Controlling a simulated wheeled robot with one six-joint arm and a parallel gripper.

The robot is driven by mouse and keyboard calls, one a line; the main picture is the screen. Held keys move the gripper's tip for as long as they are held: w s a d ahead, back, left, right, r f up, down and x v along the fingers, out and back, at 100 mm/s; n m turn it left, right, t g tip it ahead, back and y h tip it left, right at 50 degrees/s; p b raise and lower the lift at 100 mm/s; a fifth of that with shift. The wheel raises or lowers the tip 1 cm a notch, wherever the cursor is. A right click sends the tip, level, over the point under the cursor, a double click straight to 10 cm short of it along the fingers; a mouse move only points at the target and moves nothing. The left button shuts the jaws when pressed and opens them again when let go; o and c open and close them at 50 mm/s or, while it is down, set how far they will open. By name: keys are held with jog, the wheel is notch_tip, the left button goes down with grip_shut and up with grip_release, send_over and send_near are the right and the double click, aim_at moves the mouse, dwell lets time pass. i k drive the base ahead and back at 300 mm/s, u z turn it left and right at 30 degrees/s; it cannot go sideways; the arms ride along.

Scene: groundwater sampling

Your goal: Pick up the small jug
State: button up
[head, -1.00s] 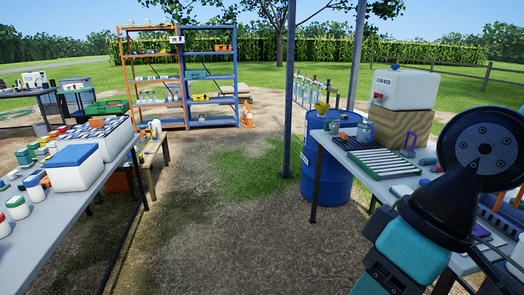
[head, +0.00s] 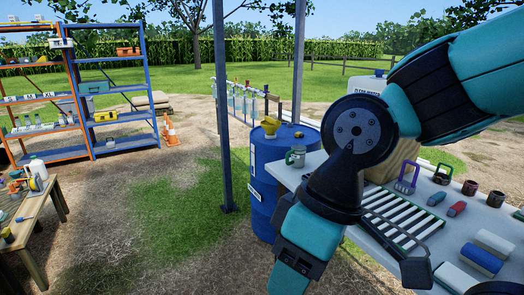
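A larger white jug (head: 38,168) stands on the wooden bench at the far left; I cannot tell for sure which one is the small jug. My teal and black arm crosses the right side of the picture, its round black joint just right of the grey-green vessel. I cannot make out my gripper's fingertips.
A blue drum (head: 268,185) with a yellow funnel (head: 270,126) stands left of the table. A dark metal post (head: 222,110) rises beside it. A white-slatted rack (head: 400,217), a purple-handled item (head: 407,177) and several small items cover the table.

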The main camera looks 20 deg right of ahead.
aim_at(297, 152)
jog(key=i, duration=2.25)
jog(key=z, duration=0.95)
